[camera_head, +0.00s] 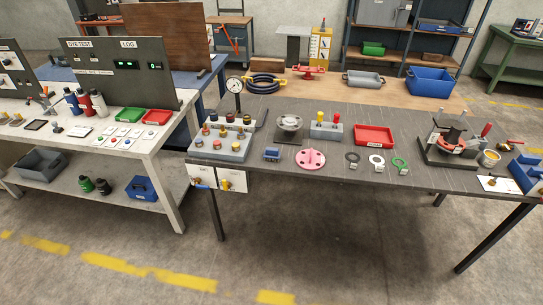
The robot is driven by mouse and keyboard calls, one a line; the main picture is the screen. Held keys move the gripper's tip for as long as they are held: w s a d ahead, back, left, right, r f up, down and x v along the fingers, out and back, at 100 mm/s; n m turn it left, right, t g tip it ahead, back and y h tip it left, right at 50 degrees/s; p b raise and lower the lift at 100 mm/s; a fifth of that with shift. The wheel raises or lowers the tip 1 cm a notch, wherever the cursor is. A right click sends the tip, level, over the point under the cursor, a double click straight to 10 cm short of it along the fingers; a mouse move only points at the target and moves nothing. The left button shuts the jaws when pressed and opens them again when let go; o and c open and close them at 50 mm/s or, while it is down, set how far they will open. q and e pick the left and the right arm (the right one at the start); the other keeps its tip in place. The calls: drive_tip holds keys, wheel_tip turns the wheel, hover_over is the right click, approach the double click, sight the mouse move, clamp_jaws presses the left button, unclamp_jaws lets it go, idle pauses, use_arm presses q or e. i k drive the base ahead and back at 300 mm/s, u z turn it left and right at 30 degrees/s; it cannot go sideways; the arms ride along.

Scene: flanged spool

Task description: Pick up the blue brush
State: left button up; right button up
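I cannot clearly make out a blue brush in the head view. A small blue block-like item (271,154) lies near the front edge of the dark table, left of the pink disc (310,159); it is too small to tell whether it is the brush. A grey flanged spool (289,126) stands behind it. Neither of my grippers is in view.
The dark table (340,187) also bears a grey valve block (222,140), a red tray (374,135), several rings, a black fixture (447,150) and a blue holder (526,174). A white bench (60,143) stands left. The floor in front is clear.

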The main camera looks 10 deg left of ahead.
sight(270, 154)
drive_tip(key=z, duration=0.45)
drive_tip(key=i, duration=2.05)
drive_tip(key=u, duration=0.6)
